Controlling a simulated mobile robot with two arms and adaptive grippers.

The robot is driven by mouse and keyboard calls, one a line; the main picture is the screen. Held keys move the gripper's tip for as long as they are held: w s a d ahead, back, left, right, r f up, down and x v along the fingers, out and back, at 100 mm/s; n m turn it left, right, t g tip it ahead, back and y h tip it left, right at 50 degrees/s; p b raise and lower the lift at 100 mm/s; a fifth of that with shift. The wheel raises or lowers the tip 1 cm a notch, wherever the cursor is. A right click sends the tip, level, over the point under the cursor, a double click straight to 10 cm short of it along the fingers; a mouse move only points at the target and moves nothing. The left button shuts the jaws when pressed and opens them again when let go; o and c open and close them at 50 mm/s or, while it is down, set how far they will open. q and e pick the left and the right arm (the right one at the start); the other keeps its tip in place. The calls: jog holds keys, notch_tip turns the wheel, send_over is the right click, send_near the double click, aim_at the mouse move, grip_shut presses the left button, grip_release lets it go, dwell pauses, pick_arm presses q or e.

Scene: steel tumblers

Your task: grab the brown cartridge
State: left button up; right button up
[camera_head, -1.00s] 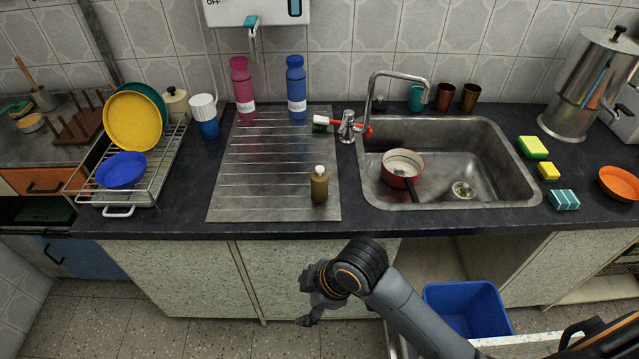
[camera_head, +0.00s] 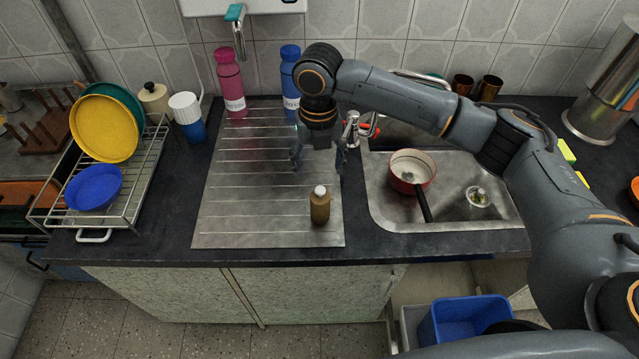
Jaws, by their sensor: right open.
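The brown cartridge looks like a small brown bottle (camera_head: 320,209) with a white cap. It stands upright on the metal drainboard (camera_head: 235,225), near its front right corner. My right gripper (camera_head: 318,163) points down with its fingers apart and nothing between them. In the picture it is just above the bottle, and it appears to be apart from it; how high it hangs is hard to tell. My left gripper is not in view.
The sink (camera_head: 455,217) with a red pot (camera_head: 411,178) lies to the right, the dish rack (camera_head: 140,185) to the left. The drainboard's left part is clear.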

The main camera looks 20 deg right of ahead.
aim_at(319, 187)
jog(key=shift+f, duration=0.15)
jog(key=f, duration=0.1)
jog(key=s+f, duration=0.1)
jog(key=f, duration=0.1)
jog(key=f+p, duration=0.1)
jog(key=f, duration=0.1)
jog(key=shift+s+a+f, duration=0.15)
jog(key=shift+s+f, duration=0.1)
jog(key=shift+w+f, duration=0.2)
jog(key=shift+f, duration=0.7)
jog(key=shift+s+f+p, duration=0.3)
jog(key=shift+f+p, duration=0.1)
jog(key=shift+f, duration=0.2)
jog(key=f, duration=0.3)
jog(key=shift+s+f+p, duration=0.25)
jog(key=shift+s+p, duration=0.05)
jog(key=shift+p, duration=0.1)
jog(key=shift+f, duration=0.2)
jog(key=c, duration=1.2)
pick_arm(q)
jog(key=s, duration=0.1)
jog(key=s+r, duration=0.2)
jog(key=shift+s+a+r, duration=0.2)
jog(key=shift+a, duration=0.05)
pick_arm(e)
jog(key=shift+c, duration=0.3)
